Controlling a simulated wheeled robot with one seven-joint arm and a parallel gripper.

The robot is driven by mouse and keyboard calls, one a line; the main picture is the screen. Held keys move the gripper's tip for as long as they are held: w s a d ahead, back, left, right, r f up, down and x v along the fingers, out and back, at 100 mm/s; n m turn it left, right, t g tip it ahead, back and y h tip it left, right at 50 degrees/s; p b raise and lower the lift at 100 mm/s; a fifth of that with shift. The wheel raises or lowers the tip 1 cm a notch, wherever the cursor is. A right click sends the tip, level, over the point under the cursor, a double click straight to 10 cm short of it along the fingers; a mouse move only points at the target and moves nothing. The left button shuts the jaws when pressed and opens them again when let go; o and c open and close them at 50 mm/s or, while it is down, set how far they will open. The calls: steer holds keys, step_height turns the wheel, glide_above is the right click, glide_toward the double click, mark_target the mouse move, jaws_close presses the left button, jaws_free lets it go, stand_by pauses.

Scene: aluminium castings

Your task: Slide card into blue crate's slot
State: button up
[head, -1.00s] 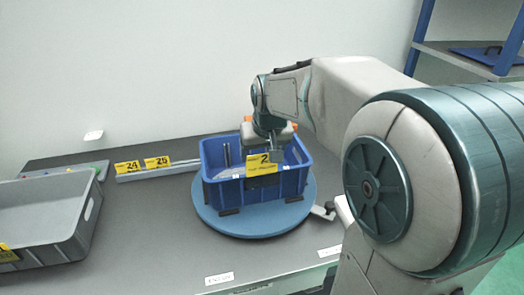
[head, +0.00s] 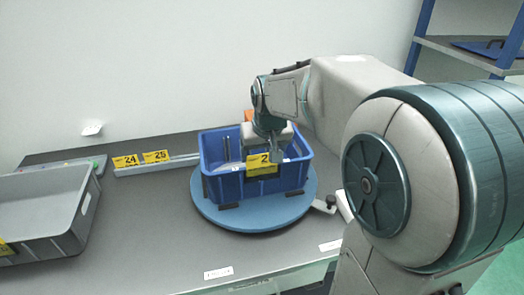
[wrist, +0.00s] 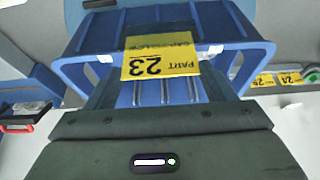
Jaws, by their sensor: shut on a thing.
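The blue crate (head: 225,190) stands on a round blue turntable (head: 210,212). Its front wall faces the head camera, and its rim also shows in the wrist view (wrist: 245,47). A yellow card (head: 262,165) is upright at the middle of that wall, close to its face. In the wrist view the card (wrist: 160,62) reads "PART 23" upside down, with small white marks on the wall either side. My gripper (head: 274,154) is over the front rim, shut on the card. I cannot tell whether the card's lower edge is inside the slot.
A grey tray (head: 72,243) stands at the left of the grey table. Yellow cards 24 and 25 (head: 140,159) stand on a rail (head: 183,162) left of the crate. A small dark-knobbed clamp (head: 325,205) is at the turntable's right. Grey metal parts are inside the crate.

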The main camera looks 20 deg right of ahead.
steer(key=shift+f+b, duration=0.6)
steer(key=shift+f, duration=0.25)
steer(key=o, duration=1)
steer(key=shift+r, duration=0.15)
steer(key=v, duration=1.3)
steer(key=shift+r, duration=0.3)
steer(key=shift+s, duration=0.1)
steer(key=s+f+g, duration=0.1)
steer(key=s+f, duration=1.4)
steer(key=f, duration=0.2)
steer(key=shift+s+a+g, duration=0.15)
steer(key=shift+g, duration=0.25)
